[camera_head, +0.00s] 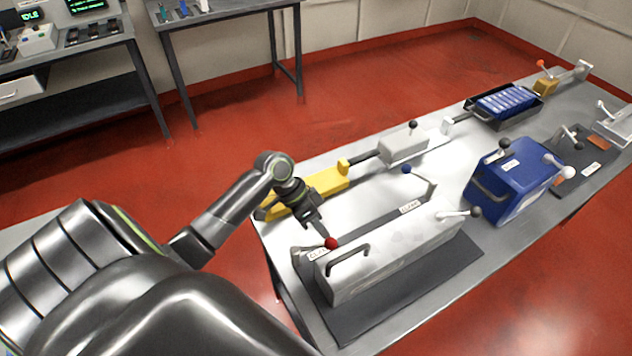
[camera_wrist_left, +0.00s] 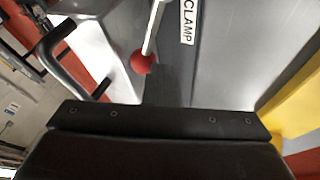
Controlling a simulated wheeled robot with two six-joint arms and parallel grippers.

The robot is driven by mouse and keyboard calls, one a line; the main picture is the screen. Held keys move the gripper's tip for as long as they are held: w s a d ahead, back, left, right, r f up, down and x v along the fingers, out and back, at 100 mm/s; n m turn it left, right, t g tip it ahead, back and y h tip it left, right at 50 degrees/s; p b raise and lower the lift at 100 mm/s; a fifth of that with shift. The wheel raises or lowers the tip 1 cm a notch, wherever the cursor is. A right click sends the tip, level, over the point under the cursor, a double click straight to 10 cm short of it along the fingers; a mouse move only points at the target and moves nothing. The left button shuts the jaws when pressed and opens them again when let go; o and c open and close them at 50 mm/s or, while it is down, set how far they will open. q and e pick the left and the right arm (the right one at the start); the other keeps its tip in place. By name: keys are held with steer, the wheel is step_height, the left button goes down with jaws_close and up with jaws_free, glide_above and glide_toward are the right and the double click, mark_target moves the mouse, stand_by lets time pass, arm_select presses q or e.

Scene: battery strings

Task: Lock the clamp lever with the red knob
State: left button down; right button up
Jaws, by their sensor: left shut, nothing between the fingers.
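The red knob (camera_head: 331,243) sits on the end of a clamp lever at the near left end of the long pale metal block (camera_head: 392,250). In the left wrist view the red knob (camera_wrist_left: 142,63) hangs on a pale lever (camera_wrist_left: 154,28) beside a CLAMP label (camera_wrist_left: 188,22). My left gripper (camera_head: 320,231) is shut and empty, with its tips just above and left of the knob. I cannot tell whether they touch it. In the left wrist view the dark gripper body fills the bottom and its fingertips are not clear. My right gripper is not in view.
The block lies on a dark mat (camera_head: 350,325) and has a black handle (camera_head: 348,258). A second clamp lever has a blue knob (camera_head: 407,169), another a black knob (camera_head: 476,212). A yellow bar (camera_head: 325,182) lies behind my gripper. A blue box (camera_head: 512,185) stands right.

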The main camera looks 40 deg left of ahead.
arm_select(q)
steer(key=b+v, duration=0.1)
steer(key=v, duration=1.6)
steer(key=shift+r+b, duration=0.2)
steer(key=shift+b, duration=0.15)
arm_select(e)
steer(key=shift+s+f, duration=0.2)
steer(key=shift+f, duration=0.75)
arm_select(q)
steer(key=shift+a, duration=0.1)
